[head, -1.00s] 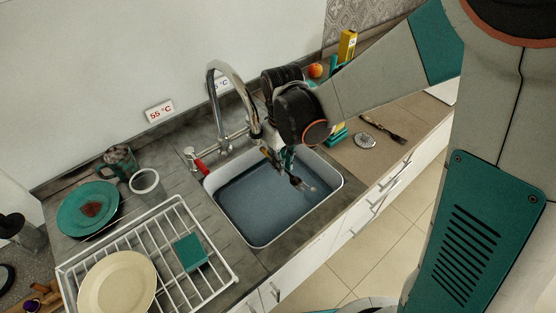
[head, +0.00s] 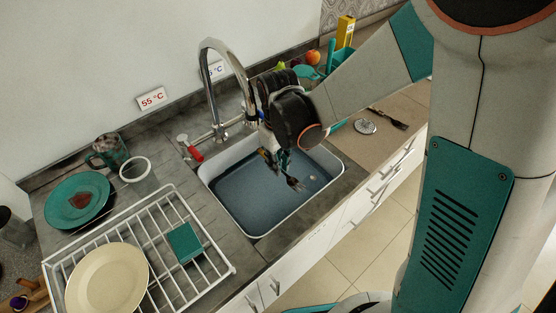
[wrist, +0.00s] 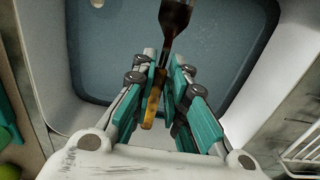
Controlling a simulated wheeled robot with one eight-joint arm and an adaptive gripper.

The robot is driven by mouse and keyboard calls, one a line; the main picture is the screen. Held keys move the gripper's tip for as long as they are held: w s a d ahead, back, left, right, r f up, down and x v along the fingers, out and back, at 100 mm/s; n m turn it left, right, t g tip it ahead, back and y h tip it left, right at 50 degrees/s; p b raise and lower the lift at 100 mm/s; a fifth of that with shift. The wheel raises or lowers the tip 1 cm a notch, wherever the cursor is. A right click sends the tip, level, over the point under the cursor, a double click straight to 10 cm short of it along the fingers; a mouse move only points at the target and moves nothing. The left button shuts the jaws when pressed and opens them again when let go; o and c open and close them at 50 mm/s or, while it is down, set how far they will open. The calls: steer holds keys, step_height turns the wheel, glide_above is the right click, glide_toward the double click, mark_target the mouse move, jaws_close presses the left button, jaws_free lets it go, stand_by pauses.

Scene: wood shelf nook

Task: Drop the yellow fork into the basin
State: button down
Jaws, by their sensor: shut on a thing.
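The yellow fork shows its yellow handle (wrist: 152,106) between the fingers in the wrist view, with its dark head (wrist: 175,16) pointing away from me. My gripper (wrist: 167,85) is shut on that handle. In the head view my gripper (head: 277,160) hangs over the basin (head: 235,208), and the fork's tines (head: 295,184) point down into it. The basin is a white-rimmed sink with a blue-grey inside. The fork's height above the basin floor is hard to tell.
A curved chrome tap (head: 207,80) stands just left of my gripper. A white dish rack (head: 218,255) with a cream plate (head: 106,280) and a teal sponge (head: 184,243) lies at the front left. Another fork (head: 391,119) lies on the right counter beside a round drain cover (head: 365,126).

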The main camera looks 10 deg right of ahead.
steer(key=c, duration=1.5)
jaws_free()
steer(key=shift+r, duration=0.1)
steer(key=shift+r, duration=3.7)
steer(key=shift+s+d, duration=0.1)
steer(key=shift+d, duration=0.05)
